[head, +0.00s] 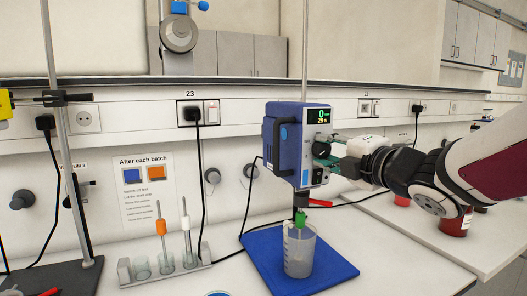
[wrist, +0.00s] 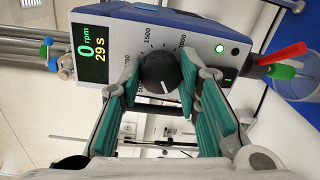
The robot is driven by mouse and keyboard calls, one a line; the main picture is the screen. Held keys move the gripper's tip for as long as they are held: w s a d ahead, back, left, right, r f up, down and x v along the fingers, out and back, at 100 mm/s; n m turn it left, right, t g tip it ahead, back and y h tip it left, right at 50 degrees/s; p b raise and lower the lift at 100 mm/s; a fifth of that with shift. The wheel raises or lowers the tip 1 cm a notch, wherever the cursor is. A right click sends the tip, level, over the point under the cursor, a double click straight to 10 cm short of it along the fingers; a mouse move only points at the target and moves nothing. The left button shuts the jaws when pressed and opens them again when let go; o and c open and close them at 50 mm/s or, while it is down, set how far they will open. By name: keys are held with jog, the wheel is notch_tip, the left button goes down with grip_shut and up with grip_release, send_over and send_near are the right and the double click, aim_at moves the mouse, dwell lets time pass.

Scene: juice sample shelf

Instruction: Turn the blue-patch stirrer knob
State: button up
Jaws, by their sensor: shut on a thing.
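The blue stirrer (head: 285,142) hangs over a blue mat (head: 262,262) in the head view. Its front has a display reading 0 rpm and 29 s, also seen in the wrist view (wrist: 90,48). The black round knob (wrist: 159,70) with a white mark sits below the display, among printed speed numbers; the mark points down in the picture. My gripper (head: 330,153) reaches in from the right. Its green-padded fingers (wrist: 164,82) stand on either side of the knob and are shut on it. The fingers partly hide the dial scale.
A glass beaker (head: 300,254) stands on the mat below the stirrer. A rack (head: 168,268) with orange and white stirring rods is at left. A sign (head: 145,180) with blue and orange squares is on the wall. A red jar (head: 455,224) stands under my arm.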

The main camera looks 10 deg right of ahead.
jog(key=o, duration=1.1)
jog(key=shift+o, duration=0.2)
jog(key=v, duration=1.2)
